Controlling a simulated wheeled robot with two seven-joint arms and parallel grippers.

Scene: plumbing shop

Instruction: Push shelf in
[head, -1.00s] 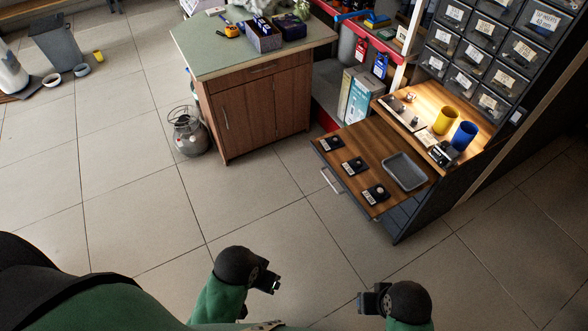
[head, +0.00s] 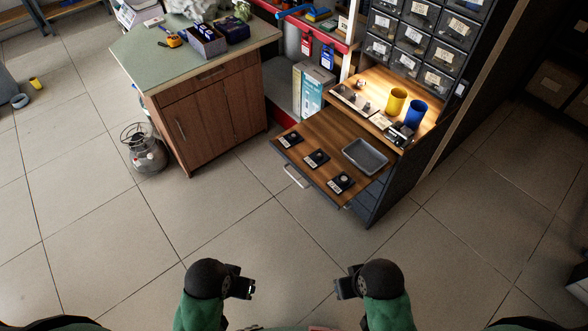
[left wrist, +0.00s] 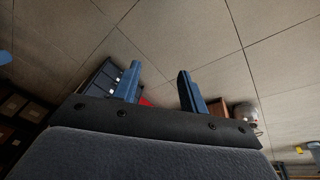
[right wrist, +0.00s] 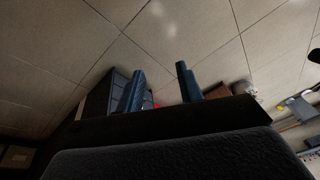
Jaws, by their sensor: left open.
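The pulled-out wooden shelf (head: 300,178) sticks out from the front of the dark drawer cabinet (head: 385,196), with a metal handle (head: 293,177) on its front edge. On it lie several small black items with labels (head: 316,159) and a grey tray (head: 365,156). My left gripper (head: 252,288) and my right gripper (head: 338,289) are in front of the shelf, well apart from it, and both are empty. In the left wrist view the left fingers (left wrist: 158,88) are spread. In the right wrist view the right fingers (right wrist: 160,88) are also spread.
A wooden cabinet with a green top (head: 208,110) stands to the left of the shelf. A gas cylinder (head: 147,155) stands on the floor beside it. A yellow cup (head: 397,101) and a blue cup (head: 415,115) stand behind the shelf. The tiled floor before the shelf is clear.

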